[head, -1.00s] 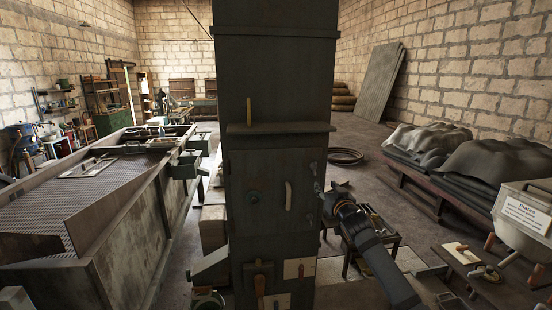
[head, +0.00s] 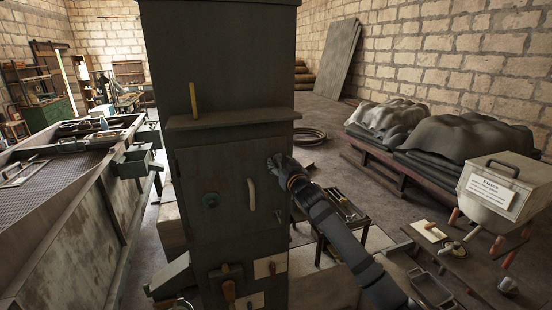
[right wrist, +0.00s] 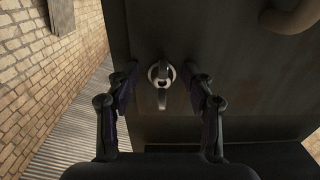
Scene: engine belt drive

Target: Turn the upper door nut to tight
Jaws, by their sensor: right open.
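The dark metal cabinet door (head: 225,180) has a pale curved handle near its right side. At its right edge a small light metal nut (head: 270,162) shows beside my right gripper (head: 277,166). In the right wrist view the nut (right wrist: 161,74) is a round bright fitting with a wing pointing down in the picture. My right gripper (right wrist: 161,85) is open, with one finger on each side of the nut and visible gaps between. I cannot tell whether the fingertips touch the door. My left gripper is not in view.
A shelf ledge (head: 235,120) juts out above the door. The curved handle (head: 251,194) stands out from the door left of my gripper. A low tool table (head: 340,212) stands behind my right arm. Covered benches (head: 440,140) are farther right.

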